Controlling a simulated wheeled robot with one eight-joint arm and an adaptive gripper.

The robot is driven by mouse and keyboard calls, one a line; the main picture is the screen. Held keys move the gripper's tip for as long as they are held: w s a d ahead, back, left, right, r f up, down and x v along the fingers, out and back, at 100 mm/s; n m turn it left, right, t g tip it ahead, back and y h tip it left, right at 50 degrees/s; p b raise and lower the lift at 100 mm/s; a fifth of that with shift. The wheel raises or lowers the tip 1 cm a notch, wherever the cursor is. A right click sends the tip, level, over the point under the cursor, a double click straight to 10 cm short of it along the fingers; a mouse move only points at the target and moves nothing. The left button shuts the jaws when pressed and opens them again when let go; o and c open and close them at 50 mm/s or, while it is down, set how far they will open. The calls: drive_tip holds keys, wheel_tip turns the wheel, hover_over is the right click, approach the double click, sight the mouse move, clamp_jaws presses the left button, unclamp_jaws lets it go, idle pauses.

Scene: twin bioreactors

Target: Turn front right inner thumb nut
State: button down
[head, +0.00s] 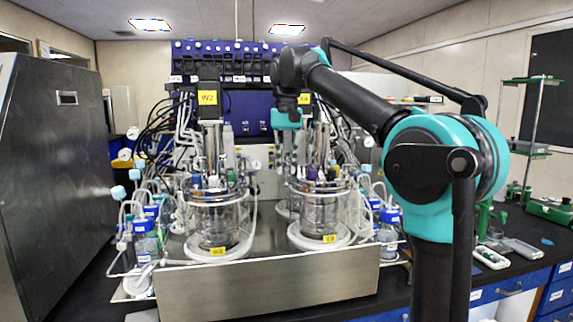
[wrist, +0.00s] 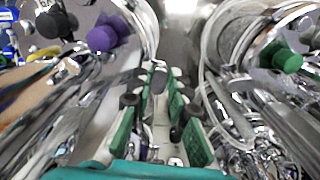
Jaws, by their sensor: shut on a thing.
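The right glass vessel (head: 322,213) stands on the steel bench stand, with a metal head plate crowded with fittings. The teal end of my arm (head: 286,119) hangs over the back left of this vessel in the head view; the fingertips are hidden there. In the wrist view, my gripper (wrist: 161,82) has green-padded fingers pointing down between two shiny round metal fittings. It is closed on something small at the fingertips. The thumb nut is too small and covered to make out, so I cannot tell how it sits in the fingers.
The left vessel (head: 217,218) stands beside it with a yellow W2 label above. A purple cap (wrist: 102,36) and a green cap (wrist: 287,60) stick up on either side of my fingers. Clear tubing (wrist: 222,100) runs close on the right. Tubes and cables crowd the back.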

drive_tip(key=shift+m, duration=0.3)
drive_tip(key=m, duration=0.4)
drive_tip(key=shift+a, duration=0.15)
drive_tip(key=m, duration=0.5)
drive_tip(key=shift+w+a+m, duration=0.1)
drive_tip(key=shift+a+m, duration=0.05)
drive_tip(key=shift+m, duration=0.25)
drive_tip(key=m, duration=0.3)
drive_tip(key=shift+w+m, duration=0.1)
drive_tip(key=shift+m, duration=0.2)
drive_tip(key=shift+w+m, duration=0.1)
drive_tip(key=shift+m, duration=1.8)
drive_tip(key=shift+a, duration=0.1)
drive_tip(key=c, duration=1.7)
unclamp_jaws()
drive_tip(key=shift+r, duration=0.1)
